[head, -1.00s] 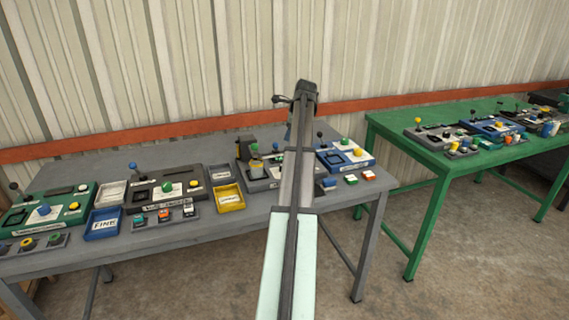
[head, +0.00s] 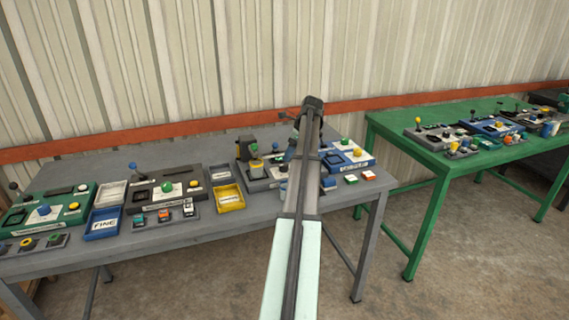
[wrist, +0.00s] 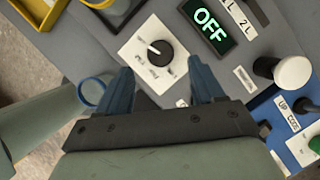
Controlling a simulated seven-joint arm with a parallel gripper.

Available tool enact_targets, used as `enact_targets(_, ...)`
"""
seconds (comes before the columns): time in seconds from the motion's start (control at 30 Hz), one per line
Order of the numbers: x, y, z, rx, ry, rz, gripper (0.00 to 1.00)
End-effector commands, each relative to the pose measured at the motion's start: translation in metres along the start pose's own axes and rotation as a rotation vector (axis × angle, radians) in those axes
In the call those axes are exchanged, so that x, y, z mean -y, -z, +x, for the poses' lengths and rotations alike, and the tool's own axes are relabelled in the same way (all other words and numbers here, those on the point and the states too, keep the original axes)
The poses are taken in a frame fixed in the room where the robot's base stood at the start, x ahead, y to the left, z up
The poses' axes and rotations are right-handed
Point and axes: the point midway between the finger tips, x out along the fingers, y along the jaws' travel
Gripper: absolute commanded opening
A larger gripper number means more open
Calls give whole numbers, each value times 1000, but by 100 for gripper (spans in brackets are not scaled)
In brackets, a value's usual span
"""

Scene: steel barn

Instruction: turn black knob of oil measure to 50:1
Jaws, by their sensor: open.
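In the wrist view, the black knob (wrist: 160,48) sits on a white square dial plate (wrist: 142,62). A light pointer mark shows on its left part. The small markings around it are too small to read. The plate is on a grey panel, beside a lit green OFF sign (wrist: 209,24). My gripper (wrist: 161,66) is open, with one blue finger on each side of the plate's lower part. The knob lies just beyond the fingertips, between their lines, and nothing is held. In the head view, my arm hides the knob.
A white-topped lever (wrist: 292,73) and a blue panel (wrist: 296,135) are close on the right. A yellow-rimmed container stands at the upper left. In the head view, the grey table (head: 230,237) carries several control panels and trays; a green table (head: 430,160) stands at right.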

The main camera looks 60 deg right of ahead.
Motion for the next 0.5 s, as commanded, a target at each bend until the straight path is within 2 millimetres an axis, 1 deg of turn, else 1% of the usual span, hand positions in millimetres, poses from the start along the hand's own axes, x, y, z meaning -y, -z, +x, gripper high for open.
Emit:
enact_targets(0.03, -1, 0, 10, -1, -2, 0, 67)
enact_targets(0.2, -1, 0, 36, -1, -2, -1, 67)
enact_targets(0.4, 0, 0, 54, -1, 0, -1, 67)
enact_targets(0.5, 0, 0, 58, -1, 0, -1, 67)
